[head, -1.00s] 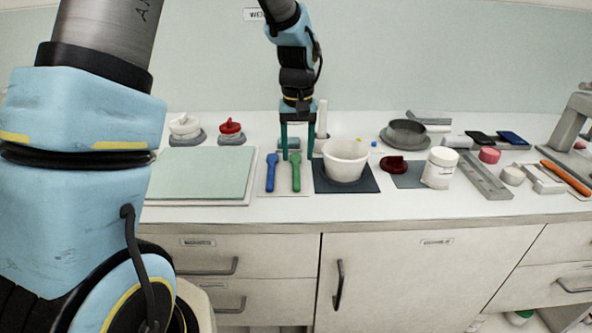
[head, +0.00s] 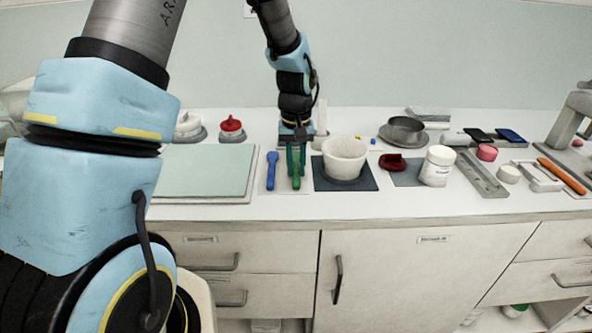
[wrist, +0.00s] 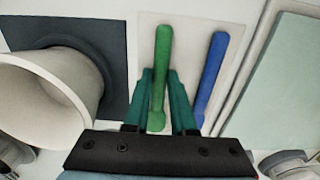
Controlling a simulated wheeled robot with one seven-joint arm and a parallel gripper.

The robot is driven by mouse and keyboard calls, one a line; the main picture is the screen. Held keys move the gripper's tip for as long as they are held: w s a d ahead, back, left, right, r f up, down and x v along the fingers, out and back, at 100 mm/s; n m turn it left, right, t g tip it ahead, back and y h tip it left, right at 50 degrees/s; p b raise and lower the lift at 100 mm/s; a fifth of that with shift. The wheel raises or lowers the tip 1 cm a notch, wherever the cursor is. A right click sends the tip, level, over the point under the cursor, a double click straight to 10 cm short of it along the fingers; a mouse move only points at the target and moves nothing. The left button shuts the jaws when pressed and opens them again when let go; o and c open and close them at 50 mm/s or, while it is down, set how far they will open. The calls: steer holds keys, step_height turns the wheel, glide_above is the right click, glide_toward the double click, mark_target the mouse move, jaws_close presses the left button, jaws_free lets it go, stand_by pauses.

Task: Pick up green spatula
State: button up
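The green spatula (head: 296,182) lies on a pale mat to the right of a blue spatula (head: 270,171). In the wrist view the green spatula (wrist: 163,50) runs between my two teal fingers, with the blue spatula (wrist: 212,75) beside them. My gripper (head: 295,168) points down over the green spatula's far part. In the wrist view my gripper (wrist: 160,78) has a fingertip close against each side of the spatula and looks shut on it. The spatula appears still at mat level. The fingers hide part of its far end in the head view.
A white bowl (head: 345,155) on a dark mat (head: 326,184) stands close to the right of the spatula. A pale green board (head: 200,170) lies to the left. A red-lidded container (head: 231,127) is behind the board. The counter's front strip is clear.

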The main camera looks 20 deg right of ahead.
jaws_close()
